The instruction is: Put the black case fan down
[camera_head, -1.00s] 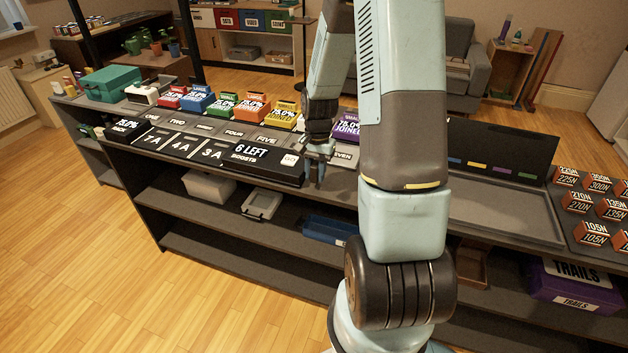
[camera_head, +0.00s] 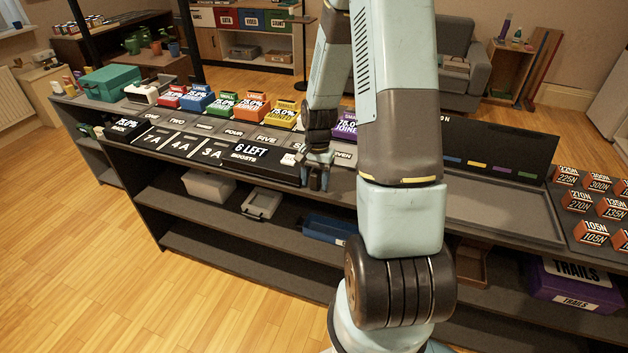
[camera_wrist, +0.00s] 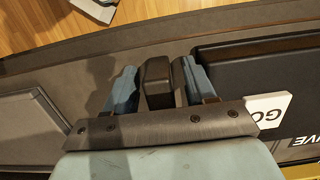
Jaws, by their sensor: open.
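My gripper (camera_head: 316,184) points down over the front part of the dark counter, by the right end of the long black panel. In the wrist view its two blue fingers are spread apart. A small dark block (camera_wrist: 158,82) shows between them, with a gap to the left finger and close to the right one. It may be the black case fan seen edge-on, but I cannot tell for sure, nor whether it touches the counter. No other case fan can be made out.
A shallow grey tray (camera_head: 500,212) is to the right. Coloured boxes (camera_head: 254,106) line the back. The counter's front edge and shelves are just below.

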